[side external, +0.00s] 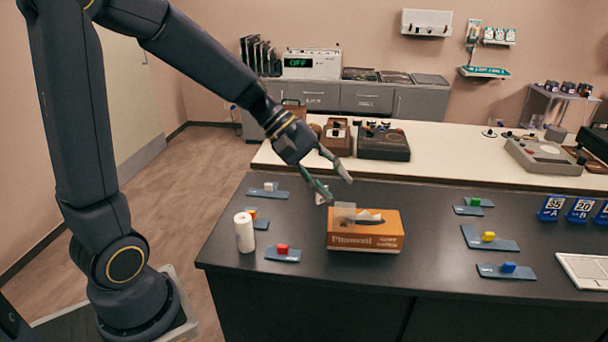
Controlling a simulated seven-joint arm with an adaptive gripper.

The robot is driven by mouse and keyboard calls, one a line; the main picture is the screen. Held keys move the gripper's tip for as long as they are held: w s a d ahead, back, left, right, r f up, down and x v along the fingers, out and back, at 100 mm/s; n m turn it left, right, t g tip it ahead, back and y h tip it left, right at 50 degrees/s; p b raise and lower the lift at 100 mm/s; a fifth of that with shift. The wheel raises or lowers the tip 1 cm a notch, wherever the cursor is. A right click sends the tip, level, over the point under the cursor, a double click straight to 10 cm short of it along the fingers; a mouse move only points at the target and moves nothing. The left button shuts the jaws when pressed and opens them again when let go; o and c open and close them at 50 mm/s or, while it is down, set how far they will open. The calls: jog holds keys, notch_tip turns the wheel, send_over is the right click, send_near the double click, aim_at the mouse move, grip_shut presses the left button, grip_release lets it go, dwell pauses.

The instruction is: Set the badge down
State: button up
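My gripper (341,190) is above the dark counter, over the back left part of an orange-brown box (366,239). Its two fingers are spread, with a gap between the tips. A small pale piece (321,198) shows by the lower fingertip; I cannot tell whether it touches the finger. A greyish, see-through piece (344,213) stands at the left end of the box top, just below the fingertips. A dark and pale object (370,217) lies beside it on the box. I cannot tell which of these, if any, is the badge.
A white cylinder (244,232) stands left of the box. Several small plates with coloured blocks, such as the red block (282,249) and yellow block (488,237), lie on both sides. Blue number signs (551,208) stand at right. The counter (430,270) is bare right of the box.

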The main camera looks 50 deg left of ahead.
jog(key=s+a+r+m+y, duration=0.2)
jog(key=s+m, duration=0.3)
jog(key=s, duration=0.3)
jog(key=s+a+r+m+y, duration=0.2)
jog(key=s+m+y, duration=0.3)
jog(key=s, duration=0.3)
jog(key=shift+s+m+y, duration=0.3)
jog(key=shift+s+m, duration=0.1)
jog(key=shift+m, duration=0.4)
jog(key=shift+a, duration=0.1)
